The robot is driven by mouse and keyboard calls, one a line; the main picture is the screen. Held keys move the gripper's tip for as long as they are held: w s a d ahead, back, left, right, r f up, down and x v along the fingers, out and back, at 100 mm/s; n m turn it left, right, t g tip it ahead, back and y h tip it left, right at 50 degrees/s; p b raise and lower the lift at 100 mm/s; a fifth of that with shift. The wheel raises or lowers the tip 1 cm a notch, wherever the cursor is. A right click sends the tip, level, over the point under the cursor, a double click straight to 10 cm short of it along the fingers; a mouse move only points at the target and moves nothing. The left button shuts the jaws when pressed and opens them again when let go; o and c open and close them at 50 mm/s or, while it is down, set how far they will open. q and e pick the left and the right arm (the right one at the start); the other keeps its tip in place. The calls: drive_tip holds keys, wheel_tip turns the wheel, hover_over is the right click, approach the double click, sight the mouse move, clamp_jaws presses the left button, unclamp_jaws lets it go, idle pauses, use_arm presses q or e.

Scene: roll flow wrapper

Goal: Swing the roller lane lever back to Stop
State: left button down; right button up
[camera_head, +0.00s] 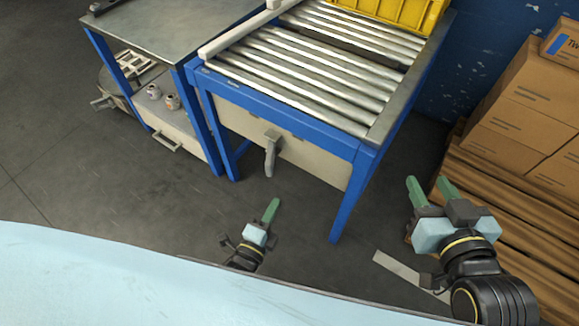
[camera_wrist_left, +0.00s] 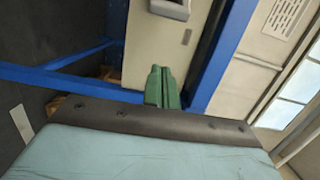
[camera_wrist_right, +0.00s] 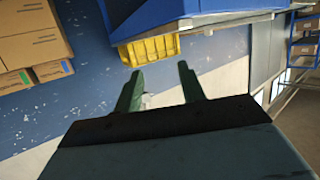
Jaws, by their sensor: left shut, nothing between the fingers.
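The roller lane lever (camera_head: 270,157) is a grey handle on the beige front panel (camera_head: 310,158) under the roller lane (camera_head: 315,62). It hangs roughly straight down from its pivot. A grey part at the top of the left wrist view (camera_wrist_left: 171,8) looks like the lever, cut off by the frame edge. My left gripper (camera_head: 273,208) is shut and empty, a little below and in front of the lever, apart from it. Its green fingers are together in the left wrist view (camera_wrist_left: 163,84). My right gripper (camera_head: 431,188) is open and empty, right of the lane; its fingers are spread (camera_wrist_right: 158,85). No Stop mark is readable.
A yellow crate (camera_head: 397,12) stands on the rollers. Blue legs (camera_head: 352,200) flank the panel. A metal table (camera_head: 165,35) with a drawer stands left. Cardboard boxes (camera_head: 525,115) on a wooden pallet (camera_head: 470,180) stand right, near my right gripper. The floor before the panel is clear.

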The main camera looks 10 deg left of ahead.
sight(271, 155)
use_arm(q)
drive_tip(key=shift+r, duration=0.15)
use_arm(e)
drive_tip(key=shift+s+r, duration=0.15)
drive_tip(key=shift+r, duration=0.15)
use_arm(q)
drive_tip(key=w+a+b, duration=0.2)
drive_tip(key=w+b, duration=0.2)
drive_tip(key=w, duration=0.5)
use_arm(e)
wheel_tip(271, 155, up, 12)
drive_tip(key=s+a+t+y, duration=0.1)
drive_tip(key=t+y, duration=0.2)
drive_tip(key=t, duration=0.6)
drive_tip(key=shift+s+a+r, duration=0.15)
drive_tip(key=shift+a+r, duration=0.1)
drive_tip(key=shift+a, duration=0.15)
use_arm(q)
drive_tip(key=shift+a, duration=0.25)
use_arm(e)
drive_tip(key=shift+d, duration=0.1)
